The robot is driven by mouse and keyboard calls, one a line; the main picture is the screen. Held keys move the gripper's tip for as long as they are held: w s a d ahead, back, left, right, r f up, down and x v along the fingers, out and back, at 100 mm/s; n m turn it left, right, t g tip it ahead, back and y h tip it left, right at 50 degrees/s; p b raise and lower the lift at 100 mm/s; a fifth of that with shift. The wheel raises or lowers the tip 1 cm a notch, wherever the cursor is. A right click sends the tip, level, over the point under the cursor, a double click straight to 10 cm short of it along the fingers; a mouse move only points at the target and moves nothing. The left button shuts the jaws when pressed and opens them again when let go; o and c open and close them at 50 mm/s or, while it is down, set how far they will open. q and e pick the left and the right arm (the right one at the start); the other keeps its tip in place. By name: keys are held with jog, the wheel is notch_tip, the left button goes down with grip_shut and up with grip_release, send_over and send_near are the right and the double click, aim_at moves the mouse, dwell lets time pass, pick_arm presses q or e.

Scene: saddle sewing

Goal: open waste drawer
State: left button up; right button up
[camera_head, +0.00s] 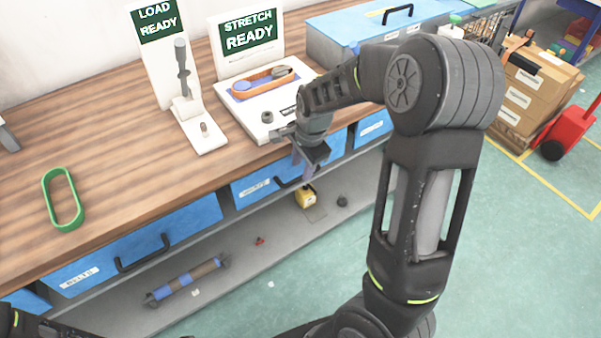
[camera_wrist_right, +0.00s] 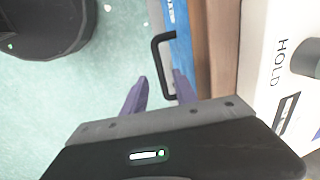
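My right gripper (camera_head: 296,176) is at the front of a blue drawer (camera_head: 239,191) under the wooden bench. That drawer looks closed, and its white label is too small to read. In the right wrist view my two purple fingers (camera_wrist_right: 160,76) are apart. The lower part of a black drawer handle (camera_wrist_right: 156,62) shows between them in the picture; contact cannot be told. The blue drawer front (camera_wrist_right: 181,45) runs beside the handle. My left gripper is not in view.
A blue drawer labelled BELTS (camera_head: 190,226) is at left, another blue drawer (camera_head: 374,128) at right. A low shelf (camera_head: 225,280) holds a roller (camera_head: 186,282) and a yellow item (camera_head: 305,196). A white stretch station (camera_head: 250,118) stands on the bench (camera_head: 110,150) above my gripper.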

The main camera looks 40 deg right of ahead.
aim_at(300, 177)
jog(key=f, duration=0.4)
jog(key=shift+w+f, duration=0.1)
jog(key=shift+w, duration=0.3)
jog(key=shift+c, duration=0.5)
grip_shut()
dwell(0.5)
